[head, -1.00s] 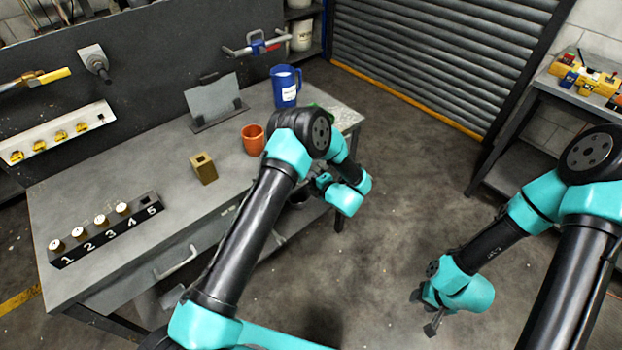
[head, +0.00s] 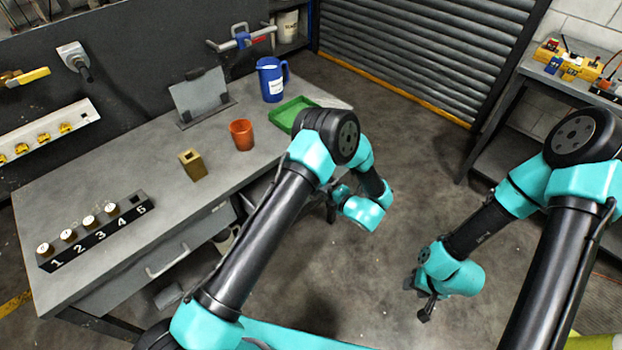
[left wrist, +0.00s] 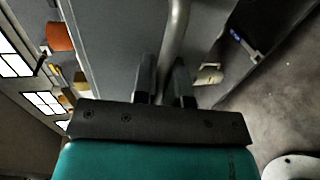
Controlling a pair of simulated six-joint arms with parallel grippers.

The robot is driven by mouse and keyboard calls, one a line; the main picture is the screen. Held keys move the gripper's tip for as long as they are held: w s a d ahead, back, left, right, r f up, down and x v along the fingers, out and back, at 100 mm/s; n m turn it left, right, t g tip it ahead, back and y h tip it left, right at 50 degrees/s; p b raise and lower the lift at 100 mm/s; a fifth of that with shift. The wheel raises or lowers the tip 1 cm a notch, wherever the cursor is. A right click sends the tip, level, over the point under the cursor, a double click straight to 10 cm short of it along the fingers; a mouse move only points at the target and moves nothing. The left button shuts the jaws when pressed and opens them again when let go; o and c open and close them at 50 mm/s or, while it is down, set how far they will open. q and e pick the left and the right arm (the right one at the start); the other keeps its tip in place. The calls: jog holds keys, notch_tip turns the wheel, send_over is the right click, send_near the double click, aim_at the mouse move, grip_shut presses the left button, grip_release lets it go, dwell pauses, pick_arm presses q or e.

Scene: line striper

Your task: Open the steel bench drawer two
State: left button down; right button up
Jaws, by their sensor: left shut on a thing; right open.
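The steel bench (head: 110,205) stands at the left in the head view. One drawer front with a silver bar handle (head: 167,262) shows below its left half and looks closed. My left arm covers the bench front further right. In the left wrist view, my left gripper (left wrist: 165,78) is shut on a silver curved bar handle (left wrist: 176,30) beside a grey panel. This gripper is mostly hidden in the head view, and I cannot tell how far its drawer is out. My right gripper (head: 419,300) is open and empty over the floor, away from the bench.
A side table (head: 520,120) stands at the right. The floor between is clear.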

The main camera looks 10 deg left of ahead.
pick_arm(q)
jog(key=f+v, duration=0.2)
jog(key=v, duration=0.6)
jog(key=shift+s+d, duration=0.4)
jog(key=shift+d, duration=0.05)
jog(key=shift+r, duration=0.15)
jog(key=c, duration=1.2)
grip_release()
jog(key=shift+v, duration=3.8)
jog(key=shift+w, duration=0.1)
jog(key=shift+x, duration=3.9)
jog(key=shift+d, duration=0.1)
